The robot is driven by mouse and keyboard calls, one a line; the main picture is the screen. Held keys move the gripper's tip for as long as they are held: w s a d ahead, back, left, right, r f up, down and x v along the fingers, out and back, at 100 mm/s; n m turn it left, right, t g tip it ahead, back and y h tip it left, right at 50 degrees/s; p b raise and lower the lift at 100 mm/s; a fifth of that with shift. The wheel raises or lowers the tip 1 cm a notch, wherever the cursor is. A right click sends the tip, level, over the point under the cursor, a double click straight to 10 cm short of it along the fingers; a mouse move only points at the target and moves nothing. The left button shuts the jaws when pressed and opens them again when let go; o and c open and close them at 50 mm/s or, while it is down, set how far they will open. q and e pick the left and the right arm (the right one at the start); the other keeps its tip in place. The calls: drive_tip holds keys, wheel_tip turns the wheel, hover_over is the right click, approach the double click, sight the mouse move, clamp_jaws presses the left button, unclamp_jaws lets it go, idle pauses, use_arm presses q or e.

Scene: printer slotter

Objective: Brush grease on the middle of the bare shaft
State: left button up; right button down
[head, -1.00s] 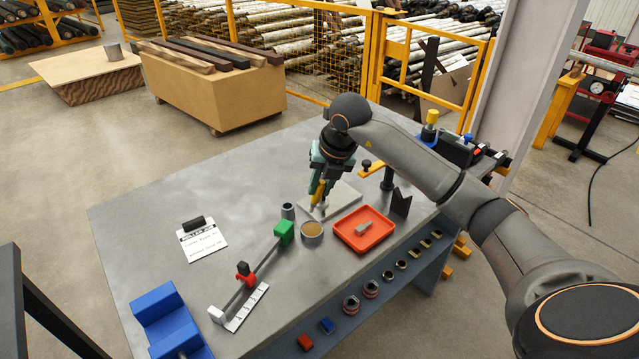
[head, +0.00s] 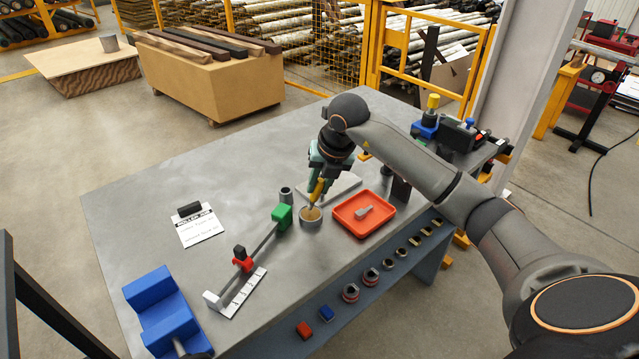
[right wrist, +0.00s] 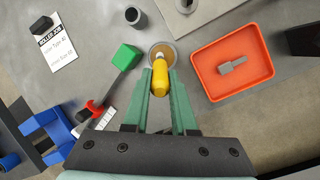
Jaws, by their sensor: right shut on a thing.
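My right gripper (head: 320,180) is shut on a brush with a yellow handle (head: 317,193). The brush points down at the round grease tin (head: 311,221), its lower end at the mouth. In the right wrist view the yellow handle (right wrist: 157,88) lies between the fingers and covers part of the tin (right wrist: 164,49); the bristles are hidden. The thin grey shaft (head: 263,243) runs from a green block (head: 282,216) towards a red clamp (head: 242,259), left of the tin. No coating is discernible on it. My left gripper is out of view.
A red tray (head: 348,221) with a small grey part is close right of the tin. A dark cup (head: 286,194) stands behind the green block. A blue cradle (head: 160,309) is at the table's front left. The table is clear left of the shaft, around a paper card (head: 200,226).

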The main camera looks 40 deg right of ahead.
drive_tip(key=shift+f+b, duration=0.45)
drive_tip(key=shift+f, duration=0.2)
idle(1.4)
drive_tip(key=shift+r+p, duration=1.9)
drive_tip(key=shift+r, duration=0.6)
drive_tip(key=shift+r+p, duration=0.45)
drive_tip(key=shift+r, duration=0.6)
